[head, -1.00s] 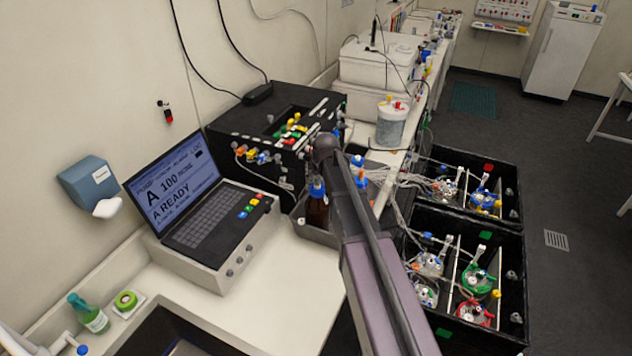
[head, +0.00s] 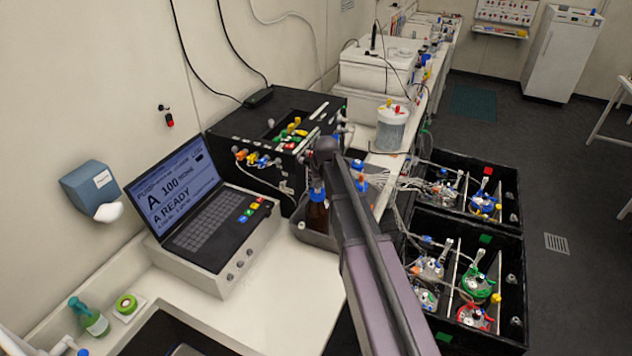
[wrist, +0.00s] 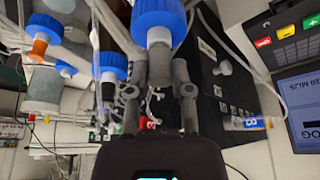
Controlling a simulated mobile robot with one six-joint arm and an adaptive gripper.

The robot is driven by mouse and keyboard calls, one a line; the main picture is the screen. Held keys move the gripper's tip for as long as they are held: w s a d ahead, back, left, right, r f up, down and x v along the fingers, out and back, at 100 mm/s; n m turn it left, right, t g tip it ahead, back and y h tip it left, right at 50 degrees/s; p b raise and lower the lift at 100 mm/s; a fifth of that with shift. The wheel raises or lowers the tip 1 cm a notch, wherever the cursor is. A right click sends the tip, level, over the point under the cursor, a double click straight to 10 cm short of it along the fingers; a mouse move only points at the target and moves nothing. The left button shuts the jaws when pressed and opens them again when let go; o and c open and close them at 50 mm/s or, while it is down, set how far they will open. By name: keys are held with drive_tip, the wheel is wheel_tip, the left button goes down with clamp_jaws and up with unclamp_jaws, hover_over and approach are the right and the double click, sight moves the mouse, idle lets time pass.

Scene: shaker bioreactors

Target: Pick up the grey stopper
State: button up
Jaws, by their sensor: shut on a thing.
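My gripper (wrist: 158,73) shows in the wrist view with its two grey fingers closed in on a small grey piece between the tips. This piece looks like the grey stopper (wrist: 158,62), though its outline is hard to tell from the fingers. A large blue cap (wrist: 160,20) is right beyond the fingertips and partly covers that spot. In the head view my arm hides the gripper and the stopper; the arm reaches over the bottle tray beside the black box.
A black box (head: 235,125) with coloured fittings stands behind the laptop (head: 195,205). An amber bottle (head: 317,212) stands in a grey tray close by my arm. Tubes run to black shaker crates (head: 408,285) on the right.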

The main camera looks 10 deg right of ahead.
sight(318, 181)
drive_tip(key=shift+r+p, duration=1.35)
drive_tip(key=shift+r, duration=0.1)
drive_tip(key=shift+s+r, duration=0.25)
drive_tip(key=shift+r, duration=0.05)
drive_tip(key=s+d+p, duration=0.1)
drive_tip(key=s+d, duration=0.2)
drive_tip(key=s, duration=1.2)
drive_tip(key=shift+r, duration=0.45)
drive_tip(key=shift+s, duration=0.1)
